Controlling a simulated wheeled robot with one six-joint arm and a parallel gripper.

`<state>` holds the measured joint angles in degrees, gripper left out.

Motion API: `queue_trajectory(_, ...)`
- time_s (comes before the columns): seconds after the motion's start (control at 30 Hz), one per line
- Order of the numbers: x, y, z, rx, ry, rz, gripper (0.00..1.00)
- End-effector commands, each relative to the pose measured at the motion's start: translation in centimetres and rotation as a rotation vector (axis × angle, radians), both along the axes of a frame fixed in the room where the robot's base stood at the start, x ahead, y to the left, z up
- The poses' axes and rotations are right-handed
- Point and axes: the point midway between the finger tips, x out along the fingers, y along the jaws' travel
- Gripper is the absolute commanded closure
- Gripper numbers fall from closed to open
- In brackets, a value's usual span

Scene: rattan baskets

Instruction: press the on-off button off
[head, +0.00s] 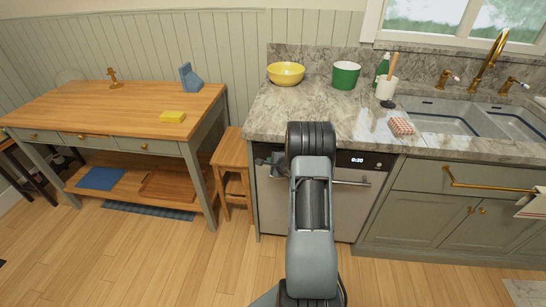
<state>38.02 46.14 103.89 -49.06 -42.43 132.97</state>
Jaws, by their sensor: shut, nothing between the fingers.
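The dishwasher (275,205) is a steel-fronted appliance under the marble counter, with a bar handle across its door. Its black control strip shows a lit white display (357,160) at the right. I cannot make out the on-off button; it is too small to tell or is hidden behind my arm. My arm stands in front of the middle of the dishwasher and covers part of the door and strip. My gripper (268,161) shows as a small dark shape left of my wrist, in front of the strip's left part. It is shut and empty; whether it touches the panel is unclear.
The counter holds a yellow bowl (286,74), a green pot (345,75), a utensil crock (386,90), a checkered sponge (401,126) and a sink (450,118). A wooden stool (232,150) and a worktable (120,105) stand left. The front floor is clear.

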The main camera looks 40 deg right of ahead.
Motion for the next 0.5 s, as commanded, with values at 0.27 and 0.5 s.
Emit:
queue_trajectory(0.27,0.00,0.00,0.00,0.000,0.000,0.000,1.00)
queue_trajectory(0.5,0.34,-0.34,0.15,0.000,0.000,0.000,1.00)
